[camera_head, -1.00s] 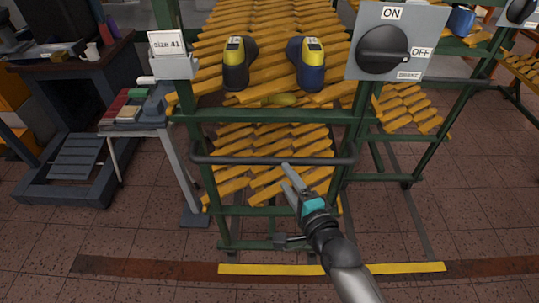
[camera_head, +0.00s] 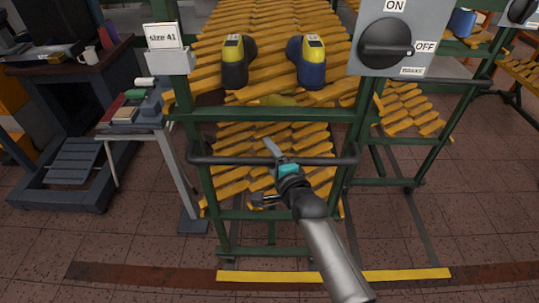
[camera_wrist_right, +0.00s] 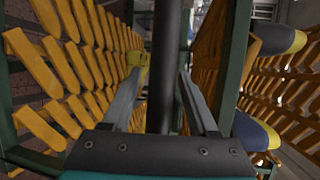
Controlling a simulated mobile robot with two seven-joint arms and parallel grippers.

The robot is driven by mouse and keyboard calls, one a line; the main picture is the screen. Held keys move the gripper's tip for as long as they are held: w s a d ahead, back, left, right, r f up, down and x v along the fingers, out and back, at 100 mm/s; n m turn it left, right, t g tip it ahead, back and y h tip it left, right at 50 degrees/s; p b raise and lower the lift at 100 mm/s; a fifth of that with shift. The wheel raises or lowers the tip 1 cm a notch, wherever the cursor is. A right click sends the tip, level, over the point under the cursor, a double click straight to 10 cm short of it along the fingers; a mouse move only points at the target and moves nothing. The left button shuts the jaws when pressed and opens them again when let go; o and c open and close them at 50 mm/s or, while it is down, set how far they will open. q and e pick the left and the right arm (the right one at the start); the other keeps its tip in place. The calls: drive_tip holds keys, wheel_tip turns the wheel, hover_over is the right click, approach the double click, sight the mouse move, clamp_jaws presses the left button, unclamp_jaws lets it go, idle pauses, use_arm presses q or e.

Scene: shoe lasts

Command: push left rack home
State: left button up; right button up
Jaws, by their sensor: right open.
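The left rack (camera_head: 262,114) has a green frame with rows of yellow slats and a "size 41" card (camera_head: 163,38). A dark horizontal push bar (camera_head: 228,160) runs across its front. My right gripper (camera_head: 277,152) is at the middle of this bar. In the right wrist view the bar (camera_wrist_right: 166,60) passes between the open fingers of the gripper (camera_wrist_right: 158,85), with gaps on both sides. The gripper is not closed on it. My left gripper is not in view.
A grey box with a black brake switch (camera_head: 388,45) is fixed at the rack's right post, its pointer toward OFF. A small side table (camera_head: 135,125) stands at left. A yellow floor stripe (camera_head: 400,274) crosses the front.

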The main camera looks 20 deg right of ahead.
clamp_jaws()
idle(0.4)
idle(1.0)
